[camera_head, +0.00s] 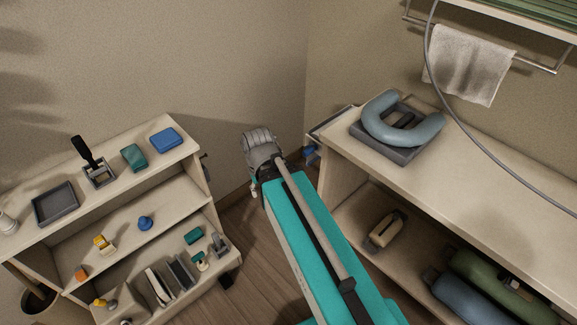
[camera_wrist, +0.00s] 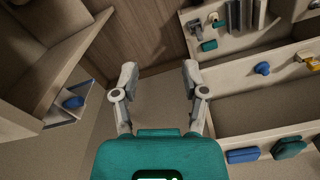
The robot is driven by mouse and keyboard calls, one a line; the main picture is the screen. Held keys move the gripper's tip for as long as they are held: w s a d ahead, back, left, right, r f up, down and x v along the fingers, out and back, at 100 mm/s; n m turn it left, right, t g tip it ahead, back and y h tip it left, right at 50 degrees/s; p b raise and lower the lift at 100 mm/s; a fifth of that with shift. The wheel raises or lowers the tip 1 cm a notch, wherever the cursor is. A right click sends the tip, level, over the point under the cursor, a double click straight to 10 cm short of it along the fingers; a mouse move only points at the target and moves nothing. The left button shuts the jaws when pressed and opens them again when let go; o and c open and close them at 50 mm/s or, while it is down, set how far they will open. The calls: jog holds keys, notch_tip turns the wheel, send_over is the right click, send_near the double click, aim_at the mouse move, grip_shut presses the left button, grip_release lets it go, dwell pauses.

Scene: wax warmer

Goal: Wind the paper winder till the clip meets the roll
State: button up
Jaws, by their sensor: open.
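My gripper (camera_wrist: 159,72) is open and empty in the wrist view, its two grey fingers wide apart with the floor and wall behind them. In the head view my arm reaches toward the gap between the two furniture units, and its fingers are mostly hidden. A small blue part (camera_head: 311,152) sits at the end of the right cabinet beside a pale panel. It also shows in the wrist view (camera_wrist: 73,102), to the left of my gripper and apart from it. I cannot tell whether it belongs to the paper winder. No clip or paper roll can be made out clearly.
A low shelf (camera_head: 186,215) on the left holds a grey tray (camera_head: 55,204), a blue block (camera_head: 167,140) and several small items. The right cabinet (camera_head: 480,175) carries a blue U-shaped cushion (camera_head: 403,135). A cable (camera_head: 470,125) hangs above it. Wooden floor (camera_head: 250,235) lies between them.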

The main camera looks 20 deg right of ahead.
jog(key=shift+o, duration=0.8)
jog(key=shift+d+f, duration=0.1)
jog(key=shift+d, duration=0.05)
jog(key=m+t+h+b, duration=0.6)
jog(key=m+h+b, duration=0.95)
jog(key=b, duration=1.95)
send_near(304, 154)
jog(key=f+n+h, duration=0.1)
jog(key=f+h, duration=0.1)
jog(key=shift+w+d+r+y, duration=0.25)
jog(key=shift+w+d+r, duration=0.05)
jog(key=shift+d, duration=0.15)
jog(key=shift+d, duration=0.2)
jog(key=shift+x, duration=4.05)
